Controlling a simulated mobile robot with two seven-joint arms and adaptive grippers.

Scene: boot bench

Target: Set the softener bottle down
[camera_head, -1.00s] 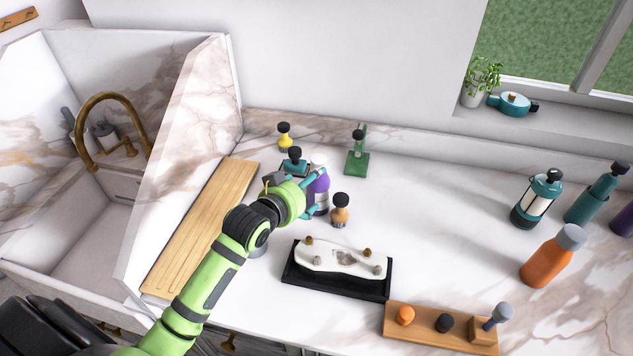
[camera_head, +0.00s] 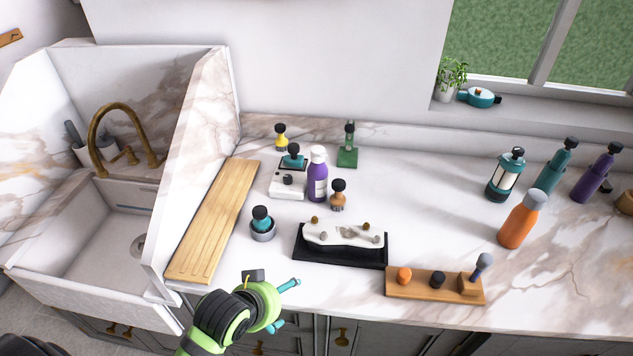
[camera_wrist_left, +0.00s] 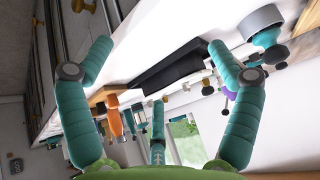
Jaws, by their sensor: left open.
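The softener bottle, which I take to be the purple bottle with a white cap and pale label (camera_head: 317,176), stands upright on the marble counter (camera_head: 420,215), beside a small white block (camera_head: 287,187). A brush with a tan base (camera_head: 338,196) stands close on its right. My left gripper (camera_head: 285,305) is at the counter's front edge, well apart from the bottle. Its teal fingers are spread and empty, which the left wrist view also shows (camera_wrist_left: 157,48). My right gripper is not in view.
A black tray with a white piece (camera_head: 340,258), a wooden holder with knobs (camera_head: 420,286) and a teal-topped pot (camera_head: 262,226) stand near the front. A wooden board (camera_head: 215,220) lies left by the sink. An orange bottle (camera_head: 520,222) stands right. The counter's middle right is clear.

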